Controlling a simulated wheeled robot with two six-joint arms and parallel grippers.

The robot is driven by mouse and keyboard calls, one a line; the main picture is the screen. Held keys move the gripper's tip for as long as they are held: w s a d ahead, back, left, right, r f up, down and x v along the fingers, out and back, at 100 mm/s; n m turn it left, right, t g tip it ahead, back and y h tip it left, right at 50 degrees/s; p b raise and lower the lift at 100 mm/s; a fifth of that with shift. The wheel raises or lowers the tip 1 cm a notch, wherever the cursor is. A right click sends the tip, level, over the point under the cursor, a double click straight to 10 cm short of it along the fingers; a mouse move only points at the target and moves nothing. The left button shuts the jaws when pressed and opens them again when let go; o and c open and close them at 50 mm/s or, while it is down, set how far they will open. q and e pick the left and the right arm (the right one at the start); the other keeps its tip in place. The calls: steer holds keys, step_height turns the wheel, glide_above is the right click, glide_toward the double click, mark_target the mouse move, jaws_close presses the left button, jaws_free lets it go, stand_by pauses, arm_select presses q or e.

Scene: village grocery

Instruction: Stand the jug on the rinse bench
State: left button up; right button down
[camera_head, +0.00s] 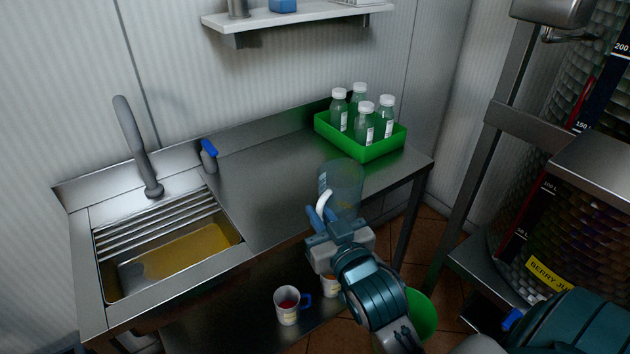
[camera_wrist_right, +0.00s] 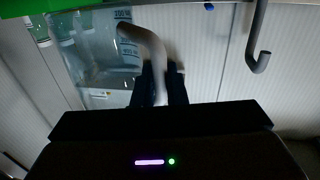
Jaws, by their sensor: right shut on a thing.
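The jug (camera_head: 346,180) is clear and bluish with a pale handle. In the head view it appears upright at the front edge of the steel rinse bench (camera_head: 260,195), right of the sink. I cannot tell whether its base touches the bench. My right gripper (camera_head: 322,217) is shut on the jug's handle. In the right wrist view the dark fingers (camera_wrist_right: 158,88) close around the curved handle (camera_wrist_right: 146,45), with the marked clear wall of the jug (camera_wrist_right: 92,50) beyond. My left gripper is not in view.
A green crate (camera_head: 365,152) with several white-capped bottles stands at the bench's back right. The sink (camera_head: 170,255) and grey tap (camera_head: 135,145) are at the left. The middle benchtop is clear. Mugs (camera_head: 287,306) sit below. A juice tank rack (camera_head: 490,115) stands right.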

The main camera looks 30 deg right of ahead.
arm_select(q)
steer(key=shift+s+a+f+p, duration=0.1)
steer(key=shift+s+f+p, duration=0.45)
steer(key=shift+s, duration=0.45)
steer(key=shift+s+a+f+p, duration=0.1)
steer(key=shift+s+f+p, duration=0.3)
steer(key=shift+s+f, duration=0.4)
arm_select(e)
steer(key=shift+w+d+f, duration=0.75)
steer(key=shift+w+d, duration=0.25)
steer(key=shift+w, duration=1.5)
steer(key=shift+w+d+f, duration=0.8)
steer(key=shift+w+d, duration=0.25)
steer(key=shift+w, duration=1.4)
steer(key=shift+w+d+f, duration=0.75)
steer(key=shift+w+d, duration=0.25)
steer(key=shift+w, duration=1.5)
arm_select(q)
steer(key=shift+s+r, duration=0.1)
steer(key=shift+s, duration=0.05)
arm_select(e)
steer(key=shift+f, duration=0.1)
steer(key=c, duration=1.5)
jaws_free()
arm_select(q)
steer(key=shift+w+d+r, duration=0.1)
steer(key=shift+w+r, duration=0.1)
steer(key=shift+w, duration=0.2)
